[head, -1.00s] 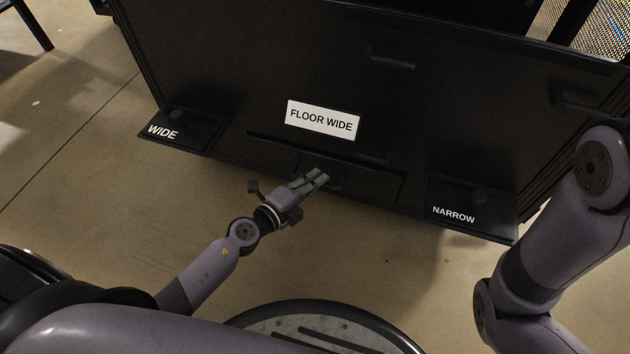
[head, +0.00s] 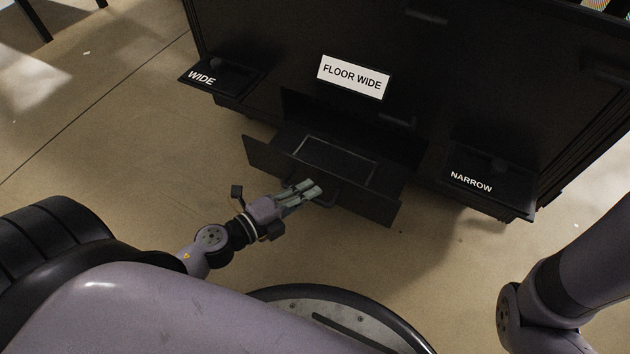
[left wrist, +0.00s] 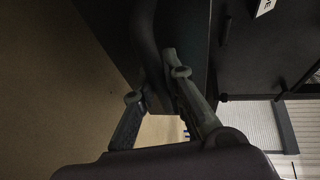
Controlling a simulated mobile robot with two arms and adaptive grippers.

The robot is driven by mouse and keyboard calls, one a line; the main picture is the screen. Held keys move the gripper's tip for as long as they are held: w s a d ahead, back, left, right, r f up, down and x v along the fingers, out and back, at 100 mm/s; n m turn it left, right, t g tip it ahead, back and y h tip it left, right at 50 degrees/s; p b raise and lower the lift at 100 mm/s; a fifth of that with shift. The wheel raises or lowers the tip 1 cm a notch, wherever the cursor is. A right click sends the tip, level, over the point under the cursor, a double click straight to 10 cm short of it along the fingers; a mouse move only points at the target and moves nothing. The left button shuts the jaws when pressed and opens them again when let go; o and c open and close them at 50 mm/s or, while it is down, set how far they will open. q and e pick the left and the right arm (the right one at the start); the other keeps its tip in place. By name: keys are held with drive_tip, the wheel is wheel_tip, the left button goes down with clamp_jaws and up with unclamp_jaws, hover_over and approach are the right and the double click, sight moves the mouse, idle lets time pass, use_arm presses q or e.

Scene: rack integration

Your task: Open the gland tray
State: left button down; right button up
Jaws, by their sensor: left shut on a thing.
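The gland tray (head: 375,204) is a black drawer low in the dark cabinet, below the white FLOOR WIDE label (head: 353,77). It stands pulled out from the cabinet front, with its inside and a pale-edged rectangular frame showing. My left gripper (head: 314,189) is shut on the dark handle (head: 328,197) at the middle of the tray's front. In the left wrist view the fingers (left wrist: 152,82) close around the dark handle bar (left wrist: 146,40). The fingertips partly hide the handle. My right gripper is out of view; only my right arm shows at the right edge.
A black ledge marked WIDE (head: 222,77) juts out left of the tray. Another marked NARROW (head: 490,183) juts out on the right. The cabinet (head: 460,80) fills the back. Bare concrete floor (head: 130,140) lies in front and to the left.

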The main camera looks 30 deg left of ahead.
use_arm(q)
drive_tip(key=shift+s, duration=0.5)
drive_tip(key=c, duration=1.6)
unclamp_jaws()
drive_tip(key=shift+c, duration=0.2)
drive_tip(key=v, duration=1.2)
